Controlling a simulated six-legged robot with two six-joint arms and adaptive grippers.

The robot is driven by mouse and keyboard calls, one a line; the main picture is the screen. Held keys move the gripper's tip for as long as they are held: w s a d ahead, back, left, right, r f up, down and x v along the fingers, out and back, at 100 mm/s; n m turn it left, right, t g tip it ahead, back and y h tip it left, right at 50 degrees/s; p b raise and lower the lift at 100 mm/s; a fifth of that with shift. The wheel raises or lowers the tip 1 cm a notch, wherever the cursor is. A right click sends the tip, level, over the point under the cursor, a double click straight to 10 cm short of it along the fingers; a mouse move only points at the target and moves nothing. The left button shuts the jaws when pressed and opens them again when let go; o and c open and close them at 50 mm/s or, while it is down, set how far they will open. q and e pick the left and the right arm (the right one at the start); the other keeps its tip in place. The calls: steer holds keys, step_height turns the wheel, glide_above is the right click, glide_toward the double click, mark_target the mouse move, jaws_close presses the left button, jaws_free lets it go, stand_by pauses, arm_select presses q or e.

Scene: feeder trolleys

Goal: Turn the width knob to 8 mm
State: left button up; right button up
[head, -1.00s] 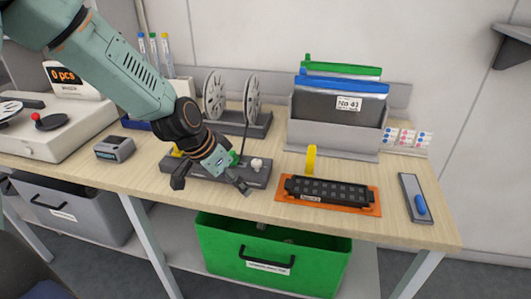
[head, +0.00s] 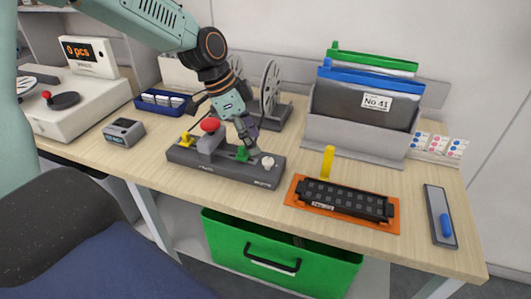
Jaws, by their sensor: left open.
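A grey fixture (head: 222,169) lies on the wooden bench, with a yellow piece (head: 187,139) at its left end. It also carries a grey block with a red knob (head: 210,125), a green knob (head: 243,153) and a whitish knob (head: 267,162). I cannot tell which one is the width knob, and no mm marks are readable. My left gripper (head: 226,122) is open and empty. It hangs over the fixture, its fingers spread near the red and green knobs. I cannot tell whether it touches either. My right gripper is not in view.
A black strip on an orange mat (head: 298,200) with a yellow upright lies to the right. Behind are a reel (head: 271,86) and a grey bin (head: 359,132) of folders. A small grey box (head: 124,132) stands left. A dark chair (head: 70,225) fills the lower left.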

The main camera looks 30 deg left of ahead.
mark_target(266, 160)
arm_select(q)
steer(key=x, duration=0.2)
steer(key=d+b+x, duration=0.1)
steer(key=x, duration=0.2)
steer(key=shift+d, duration=0.1)
steer(key=shift+f+b, duration=0.25)
steer(key=shift+b, duration=0.05)
steer(key=shift+a+f, duration=0.2)
steer(key=shift+a, duration=0.15)
steer(key=shift+d+r, duration=0.15)
steer(key=shift+d, duration=0.25)
steer(key=c, duration=0.3)
steer(key=shift+a, duration=0.25)
steer(key=c, duration=0.5)
jaws_close()
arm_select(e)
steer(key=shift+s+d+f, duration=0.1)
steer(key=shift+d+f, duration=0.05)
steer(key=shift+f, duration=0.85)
